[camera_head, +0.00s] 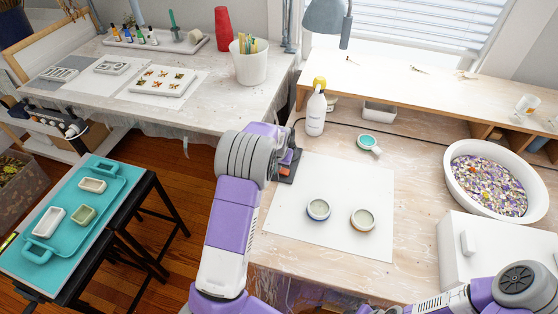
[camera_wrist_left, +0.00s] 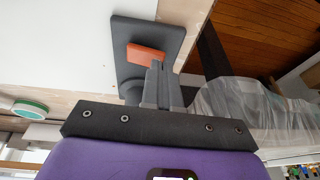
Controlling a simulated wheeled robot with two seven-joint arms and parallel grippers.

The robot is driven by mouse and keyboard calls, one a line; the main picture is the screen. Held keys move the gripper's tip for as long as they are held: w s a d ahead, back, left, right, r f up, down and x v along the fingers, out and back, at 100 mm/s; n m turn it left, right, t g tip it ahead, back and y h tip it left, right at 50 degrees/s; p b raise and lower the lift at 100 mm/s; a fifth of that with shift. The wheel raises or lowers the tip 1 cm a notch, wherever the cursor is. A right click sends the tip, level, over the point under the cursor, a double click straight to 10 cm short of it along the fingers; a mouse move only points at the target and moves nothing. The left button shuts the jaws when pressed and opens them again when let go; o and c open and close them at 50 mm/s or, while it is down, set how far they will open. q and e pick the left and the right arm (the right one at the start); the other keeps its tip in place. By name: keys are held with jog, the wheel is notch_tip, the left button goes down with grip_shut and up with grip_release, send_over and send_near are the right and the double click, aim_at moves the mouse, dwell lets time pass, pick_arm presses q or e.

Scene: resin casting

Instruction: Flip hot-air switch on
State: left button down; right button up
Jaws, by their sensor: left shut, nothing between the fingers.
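The orange switch (camera_wrist_left: 147,53) sits on a dark grey base plate (camera_wrist_left: 150,28) in the left wrist view. In the head view the dark base (camera_head: 288,172) lies at the left edge of the right-hand table, partly hidden by my left arm. My left gripper (camera_wrist_left: 158,66) is shut and empty. Its fingertips are close over the near edge of the orange switch in the wrist view; I cannot tell whether they touch it. In the head view my left gripper (camera_head: 291,156) is above the base. My right gripper is out of view; part of my right arm shows at lower right.
A white sheet (camera_head: 335,176) beside the base holds two round tins (camera_head: 318,209) (camera_head: 363,220). A white spray bottle (camera_head: 315,114) stands behind it. A wide white bowl (camera_head: 455,180) of colourful pieces is at right. A teal tray (camera_head: 112,195) is on a stand at left.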

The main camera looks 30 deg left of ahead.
pick_arm(q)
jog(key=shift+f, duration=0.4)
jog(key=shift+a, duration=0.1)
jog(key=shift+s+a+f+h+b, duration=0.1)
jog(key=shift+a+f+h+b, duration=0.1)
jog(key=shift+f+h+b, duration=0.4)
jog(key=shift+r, duration=0.2)
jog(key=shift+d, duration=0.15)
jog(key=shift+d+r+p, duration=0.3)
jog(key=shift+d+p, duration=0.15)
jog(key=shift+d, duration=0.2)
